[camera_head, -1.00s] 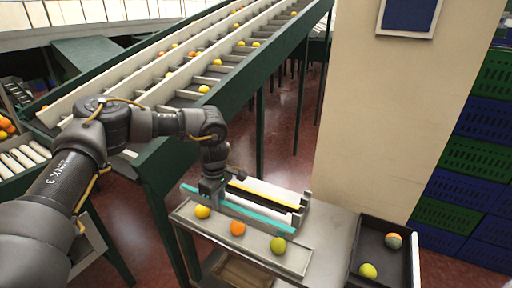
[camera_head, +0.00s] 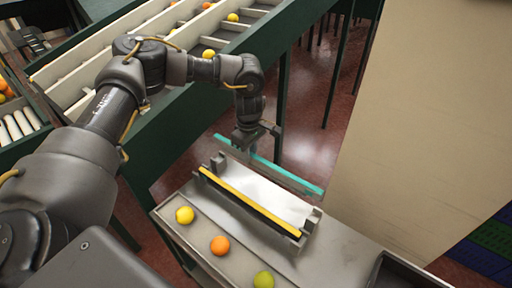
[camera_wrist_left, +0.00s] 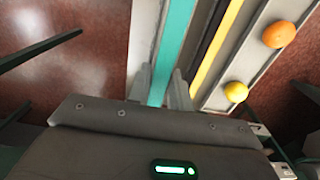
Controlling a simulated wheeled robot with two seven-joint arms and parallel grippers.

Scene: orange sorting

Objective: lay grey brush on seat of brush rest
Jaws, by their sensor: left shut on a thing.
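My left gripper (camera_head: 248,146) is shut on a long grey brush with a teal strip (camera_head: 291,177), near one end of it. The brush is held level above the back edge of the brush rest (camera_head: 268,190), roughly parallel to it. The rest is a pale plate with upright brackets at both ends and a yellow-and-black strip along its front. In the left wrist view the teal strip (camera_wrist_left: 177,40) runs between the fingers (camera_wrist_left: 163,88), with the yellow strip to its right. The exact gap between brush and rest cannot be told. My right gripper is not in view.
A grey tray (camera_head: 178,238) in front of the rest holds a yellow (camera_head: 185,215), an orange (camera_head: 220,245) and a green-yellow fruit (camera_head: 264,280). The bench top (camera_head: 345,250) to the right is clear. A green-framed conveyor (camera_head: 190,115) with fruit stands behind on the left.

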